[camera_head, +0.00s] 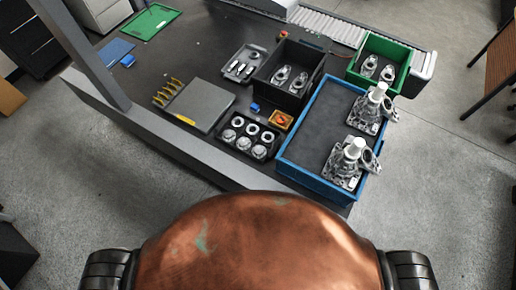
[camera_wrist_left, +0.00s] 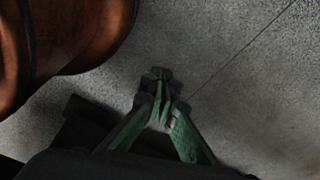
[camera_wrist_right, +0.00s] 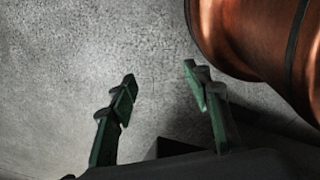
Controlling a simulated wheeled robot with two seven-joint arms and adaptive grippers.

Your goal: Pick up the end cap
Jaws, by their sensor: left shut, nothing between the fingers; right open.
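A black parts tray (camera_head: 262,156) on the dark table holds several round pale metal parts. Its back row looks like rings with dark centres (camera_head: 252,128); its front row looks like domed caps (camera_head: 244,143). I cannot tell for sure which part is the end cap. My left gripper (camera_wrist_left: 162,76) is shut and empty, hanging over the bare floor in the left wrist view. My right gripper (camera_wrist_right: 159,74) is open and empty over the floor in the right wrist view. Neither gripper shows in the head view; both are away from the tray.
A blue-rimmed tray (camera_head: 309,183) with two metal assemblies stands right of the parts tray. A black bin (camera_head: 269,88) and a green bin (camera_head: 403,77) behind hold metal castings. A grey box (camera_head: 200,103), an orange switch box (camera_head: 281,121) and a grey post (camera_head: 84,50) stand nearby.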

